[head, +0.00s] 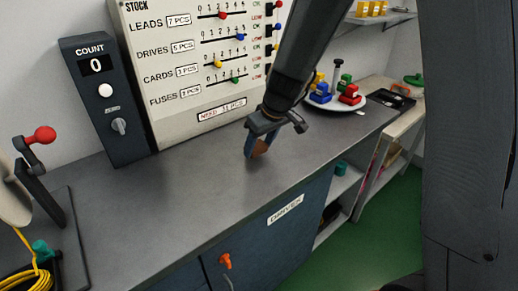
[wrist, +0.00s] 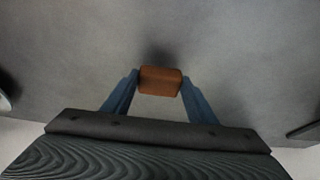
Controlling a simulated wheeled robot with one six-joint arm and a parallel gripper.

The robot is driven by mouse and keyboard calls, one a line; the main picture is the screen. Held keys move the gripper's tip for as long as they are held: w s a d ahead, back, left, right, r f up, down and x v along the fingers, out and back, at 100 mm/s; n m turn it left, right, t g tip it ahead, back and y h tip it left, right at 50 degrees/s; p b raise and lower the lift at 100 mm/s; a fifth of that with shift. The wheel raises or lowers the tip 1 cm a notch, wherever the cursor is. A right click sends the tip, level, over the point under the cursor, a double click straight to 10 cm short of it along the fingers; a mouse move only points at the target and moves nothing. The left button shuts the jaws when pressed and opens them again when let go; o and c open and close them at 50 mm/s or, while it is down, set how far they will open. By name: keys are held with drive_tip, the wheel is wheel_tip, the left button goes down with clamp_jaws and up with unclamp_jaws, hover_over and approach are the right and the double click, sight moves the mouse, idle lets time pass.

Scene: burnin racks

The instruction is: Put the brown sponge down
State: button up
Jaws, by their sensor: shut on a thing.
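My gripper (wrist: 160,84) is shut on the brown sponge (wrist: 160,80), with one blue finger on each side of it. In the head view my gripper (head: 256,145) points down over the grey worktop (head: 180,195), and a small part of the sponge (head: 260,147) shows between the fingers. The sponge is just above or on the worktop; I cannot tell whether it touches. A dark shadow lies close behind it in the wrist view.
A stock board (head: 185,60) and a count box (head: 105,100) stand along the back. A plate (head: 325,103) with coloured blocks is to the right, near a black flat item (head: 391,98). A red-knobbed device (head: 40,137) stands at left. The worktop between is clear.

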drive_tip(key=shift+f, duration=0.8)
drive_tip(key=shift+f+b, duration=0.2)
drive_tip(key=shift+b, duration=0.1)
drive_tip(key=o, duration=0.9)
drive_tip(key=shift+o, duration=0.2)
drive_tip(key=shift+r, duration=0.15)
